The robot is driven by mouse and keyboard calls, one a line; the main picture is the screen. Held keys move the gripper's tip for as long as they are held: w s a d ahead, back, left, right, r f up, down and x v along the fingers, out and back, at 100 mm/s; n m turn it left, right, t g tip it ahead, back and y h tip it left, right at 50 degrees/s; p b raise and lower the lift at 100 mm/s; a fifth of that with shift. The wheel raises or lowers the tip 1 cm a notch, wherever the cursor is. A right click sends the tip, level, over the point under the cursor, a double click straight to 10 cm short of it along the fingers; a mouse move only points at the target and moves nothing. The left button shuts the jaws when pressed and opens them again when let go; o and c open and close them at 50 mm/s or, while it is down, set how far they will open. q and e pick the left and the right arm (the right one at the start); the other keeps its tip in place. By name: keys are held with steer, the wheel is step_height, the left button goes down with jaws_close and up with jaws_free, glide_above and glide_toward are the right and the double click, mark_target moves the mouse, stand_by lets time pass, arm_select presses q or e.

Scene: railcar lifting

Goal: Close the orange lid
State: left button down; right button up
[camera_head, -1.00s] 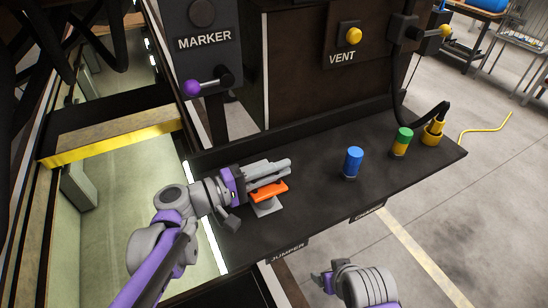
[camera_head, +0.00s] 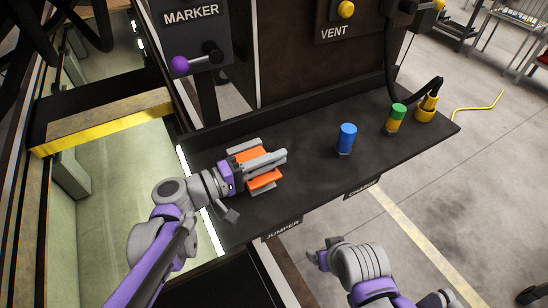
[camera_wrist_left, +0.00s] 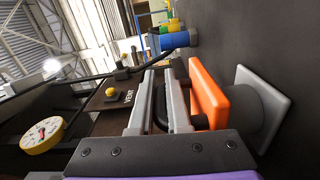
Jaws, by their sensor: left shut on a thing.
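The orange lid (camera_head: 264,181) is on the grey jumper fitting at the left end of the black shelf, above the JUMPER label. My left gripper (camera_head: 276,157) lies over it, with orange showing on both sides of the fingers. In the left wrist view the lid (camera_wrist_left: 207,92) is a flat slab against the grey fitting (camera_wrist_left: 255,108), roughly parallel to its base plate. A dark handle (camera_wrist_left: 161,103) shows between the gripper's fingers (camera_wrist_left: 158,100), which are shut on it. Whether the lid sits flush is unclear. My right gripper (camera_head: 318,254) is low in the picture, below the shelf.
On the black shelf (camera_head: 310,190) stand a blue capped post (camera_head: 346,138), a green-and-yellow one (camera_head: 396,118) and a yellow plug with cable (camera_head: 426,106). A purple-knobbed lever (camera_head: 181,65) is under the MARKER label. The shelf between lid and blue post is clear.

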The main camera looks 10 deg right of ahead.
arm_select(q)
steer(key=c, duration=1.2)
jaws_free()
steer(key=shift+f, duration=0.1)
steer(key=shift+o, duration=0.2)
steer(key=v, duration=1.1)
steer(key=shift+b, duration=0.35)
steer(key=shift+d, duration=0.1)
steer(key=shift+s, duration=0.1)
